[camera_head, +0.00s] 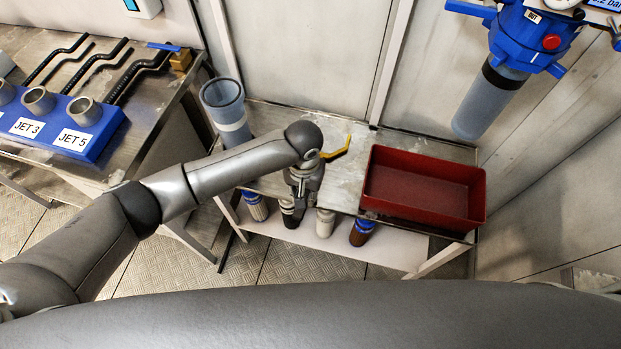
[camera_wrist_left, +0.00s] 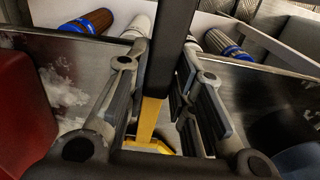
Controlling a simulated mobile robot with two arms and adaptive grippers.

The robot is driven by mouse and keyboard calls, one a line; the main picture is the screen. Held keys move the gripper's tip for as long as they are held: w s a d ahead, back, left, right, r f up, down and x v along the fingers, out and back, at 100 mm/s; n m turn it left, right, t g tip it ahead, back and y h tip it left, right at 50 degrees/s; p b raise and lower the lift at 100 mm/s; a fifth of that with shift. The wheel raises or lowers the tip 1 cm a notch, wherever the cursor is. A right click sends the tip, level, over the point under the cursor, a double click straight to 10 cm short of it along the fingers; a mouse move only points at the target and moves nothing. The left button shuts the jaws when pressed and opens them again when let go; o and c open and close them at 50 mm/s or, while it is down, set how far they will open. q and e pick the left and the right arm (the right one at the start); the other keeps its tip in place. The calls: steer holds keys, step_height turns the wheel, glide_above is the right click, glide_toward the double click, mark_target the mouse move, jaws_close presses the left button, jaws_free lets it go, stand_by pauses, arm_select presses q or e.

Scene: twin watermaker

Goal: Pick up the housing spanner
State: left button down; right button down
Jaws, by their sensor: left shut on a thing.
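My left gripper (camera_head: 302,192) is over the front part of the low metal bench. It is shut on the housing spanner, whose yellow part (camera_head: 338,150) sticks out behind the wrist to the right. In the left wrist view a dark bar of the spanner (camera_wrist_left: 174,50) runs between the two fingers of the left gripper (camera_wrist_left: 166,98), with the yellow part (camera_wrist_left: 148,122) below it. The wrist and fingers hide much of the spanner in the head view. I cannot tell whether it touches the bench. My right gripper is not in view.
A red tray (camera_head: 425,150) stands on the bench to the right. A clear housing bowl (camera_head: 225,105) stands at its left end. Several filter cartridges (camera_head: 362,232) stand below the front edge. A blue filter head (camera_head: 530,40) with a bowl hangs at upper right.

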arm_select(q)
steer(key=shift+r, duration=0.15)
steer(key=shift+r, duration=0.3)
step_height(320, 180, up, 2)
steer(key=shift+r, duration=0.1)
steer(key=s+r, duration=0.1)
steer(key=s+r+p, duration=0.1)
steer(key=r, duration=0.1)
steer(key=s+a+r, duration=0.1)
steer(key=s+r, duration=0.1)
steer(key=shift+r, duration=0.15)
steer(key=s+a+r, duration=0.1)
steer(key=s+r, duration=0.1)
steer(key=s, duration=0.2)
steer(key=s+a+r+p, duration=0.1)
steer(key=s+r, duration=0.1)
steer(key=s, duration=0.3)
steer(key=shift+s+a+r, duration=0.25)
steer(key=shift+a+r, duration=0.1)
steer(key=c, duration=1.8)
jaws_free()
steer(key=shift+c, duration=0.2)
jaws_close()
